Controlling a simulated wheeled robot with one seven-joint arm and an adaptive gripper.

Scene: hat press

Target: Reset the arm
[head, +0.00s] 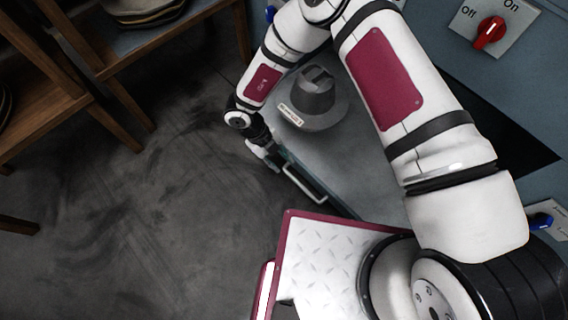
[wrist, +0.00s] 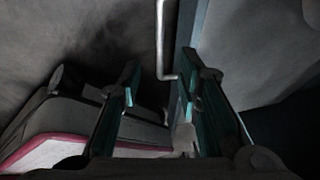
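My arm bends from the lower right of the head view up over the press and down to its front edge. My gripper (head: 277,160) points downward beside the front of the press, close to a light metal handle (head: 303,184). In the wrist view my gripper (wrist: 157,95) has its two green-padded fingers apart, with nothing held between them. The handle (wrist: 160,45) shows beyond the fingertips there, along the edge of the blue press. I cannot tell whether a finger touches it.
A grey hat (head: 313,97) with a label sits on the blue-grey press surface (head: 352,165). A red on/off knob (head: 490,33) is on the upper right panel, and a blue switch (head: 541,220) is at the right. Wooden shelves (head: 75,60) with hats stand at the upper left. The floor between is clear.

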